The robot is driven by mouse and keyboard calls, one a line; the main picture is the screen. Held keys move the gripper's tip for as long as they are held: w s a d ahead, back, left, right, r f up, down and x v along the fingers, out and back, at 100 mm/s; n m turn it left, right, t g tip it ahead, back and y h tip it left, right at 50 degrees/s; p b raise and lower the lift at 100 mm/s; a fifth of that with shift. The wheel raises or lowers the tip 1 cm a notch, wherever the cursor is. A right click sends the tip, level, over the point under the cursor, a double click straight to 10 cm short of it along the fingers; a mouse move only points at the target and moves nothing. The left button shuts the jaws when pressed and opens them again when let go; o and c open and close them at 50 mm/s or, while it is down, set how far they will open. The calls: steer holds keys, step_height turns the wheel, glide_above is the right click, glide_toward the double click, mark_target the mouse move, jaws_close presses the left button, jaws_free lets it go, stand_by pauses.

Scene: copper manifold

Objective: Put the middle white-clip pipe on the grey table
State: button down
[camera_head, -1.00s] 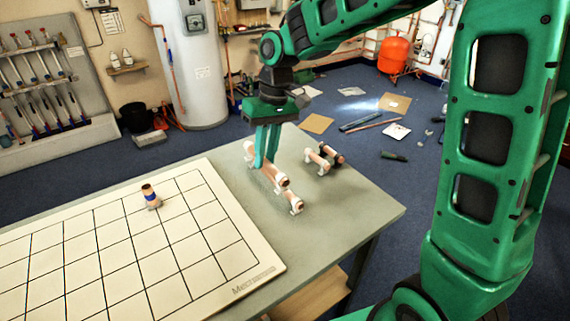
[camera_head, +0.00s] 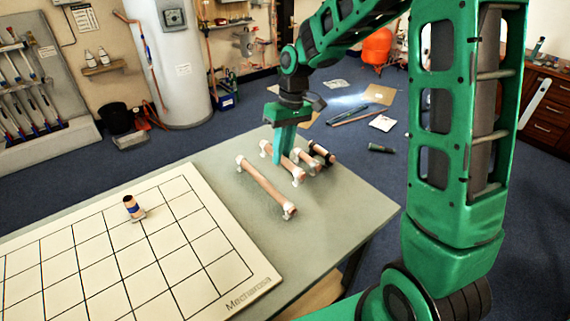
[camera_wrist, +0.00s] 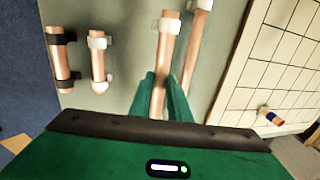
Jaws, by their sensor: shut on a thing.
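My gripper (camera_head: 275,159) is shut on the middle white-clip pipe (camera_head: 288,166), a copper tube with white clips. In the wrist view its fingers (camera_wrist: 162,82) straddle this pipe (camera_wrist: 164,60). It is over or on the grey table (camera_head: 345,205); I cannot tell whether it touches. The long white-clip pipe (camera_head: 264,184) lies left of it in the head view. A short white-clip pipe (camera_head: 306,161) and a black-clip pipe (camera_head: 321,152) lie to its right. My fingers hide part of the held pipe.
A white gridded board (camera_head: 90,270) covers the table's left part. A small copper piece with a blue band (camera_head: 134,208) stands on it. The table's front right is bare. Loose items such as a white sheet (camera_head: 382,123) lie on the blue floor.

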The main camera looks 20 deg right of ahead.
steer(key=shift+w+d+f, duration=0.2)
steer(key=shift+d+f, duration=0.2)
steer(key=shift+d, duration=0.25)
steer(key=shift+f, duration=2.05)
steer(key=shift+f, duration=0.1)
steer(key=c, duration=1.7)
jaws_free()
steer(key=shift+o, duration=0.2)
step_height(320, 180, up, 12)
steer(key=d, duration=0.2)
steer(key=shift+w+d, duration=0.2)
steer(key=shift+w, duration=0.15)
